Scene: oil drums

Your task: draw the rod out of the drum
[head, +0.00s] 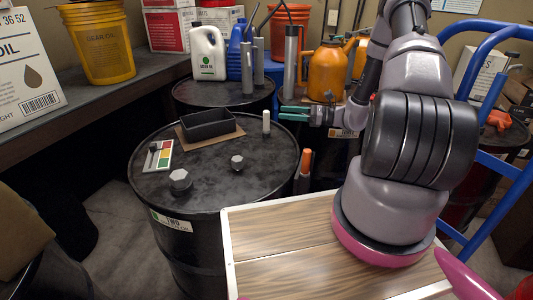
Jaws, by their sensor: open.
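A pale rod (266,123) stands upright out of the lid of the black drum (215,200), near the lid's far right edge. Its lower part is hidden inside the drum. My gripper (287,112) has green fingertips and points left toward the rod. Its jaws are open and empty, with the tips just right of the rod in the picture. I cannot tell the exact depth between them.
On the lid are a black tray (207,124) on cardboard, a colour card (158,157) and two metal bungs (180,180). An orange-topped tube (305,164) is beside the drum. A second drum (222,94) behind holds jugs and cylinders. A blue hand truck (500,130) stands right.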

